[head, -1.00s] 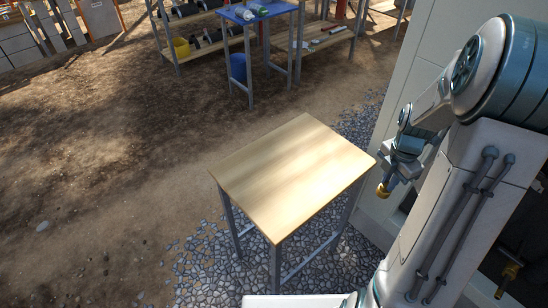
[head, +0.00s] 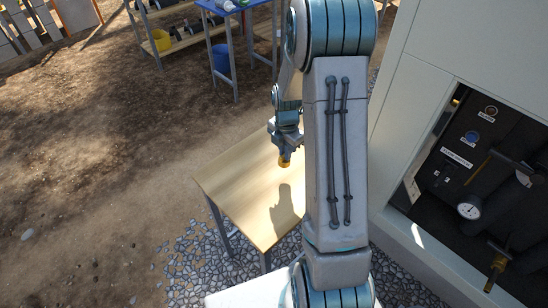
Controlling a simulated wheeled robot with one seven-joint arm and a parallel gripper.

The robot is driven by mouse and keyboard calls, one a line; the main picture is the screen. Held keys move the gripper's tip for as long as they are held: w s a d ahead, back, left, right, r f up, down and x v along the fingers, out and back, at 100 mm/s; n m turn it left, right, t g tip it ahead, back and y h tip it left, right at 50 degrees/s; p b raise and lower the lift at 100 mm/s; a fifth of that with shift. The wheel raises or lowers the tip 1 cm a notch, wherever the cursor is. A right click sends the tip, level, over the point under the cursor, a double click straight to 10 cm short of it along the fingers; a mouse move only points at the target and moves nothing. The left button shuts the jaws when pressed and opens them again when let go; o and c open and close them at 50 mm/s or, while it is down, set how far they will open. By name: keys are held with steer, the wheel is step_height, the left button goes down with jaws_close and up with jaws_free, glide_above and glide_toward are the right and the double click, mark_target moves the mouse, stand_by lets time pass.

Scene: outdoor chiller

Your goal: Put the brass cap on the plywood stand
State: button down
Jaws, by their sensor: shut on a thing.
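The brass cap (head: 284,161) is a small gold-coloured piece at the lower end of my gripper (head: 285,152). My gripper is shut on it and points downward. It holds the cap above the plywood stand (head: 236,197), a pale wooden top on grey metal legs. A shadow of the arm falls on the stand's top near its front right. The right part of the stand is hidden behind my arm.
At right, the open chiller cabinet (head: 462,170) shows a white gauge (head: 469,211), valves and a brass fitting (head: 497,265). A blue table (head: 222,8) and a shelf with a yellow bucket (head: 161,41) stand at the back. Bare dirt lies open at left.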

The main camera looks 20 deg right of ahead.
steer(key=w+a+f, duration=0.2)
steer(key=shift+w+a+f+p, duration=0.1)
steer(key=shift+w+a+p, duration=0.2)
steer(key=shift+f+p, duration=0.55)
steer(key=shift+f, duration=1.4)
steer(key=c, duration=1.5)
jaws_free()
steer(key=shift+o, duration=0.2)
steer(key=s+a+r+m+b, duration=0.1)
steer(key=s+r+m, duration=0.1)
steer(key=r, duration=0.7)
steer(key=s+a+r+m+b, duration=0.1)
steer(key=s+r+m, duration=0.15)
steer(key=r, duration=0.75)
steer(key=s+a+r+m+t, duration=0.1)
steer(key=s+a+r+m, duration=0.2)
steer(key=s+m, duration=0.6)
steer(key=s+a+r+m+t, duration=0.2)
steer(key=s+r+m, duration=0.4)
steer(key=s+m, duration=0.3)
steer(key=shift+s+a+r, duration=0.2)
steer(key=shift+s+a, duration=0.1)
steer(key=shift+a, duration=0.2)
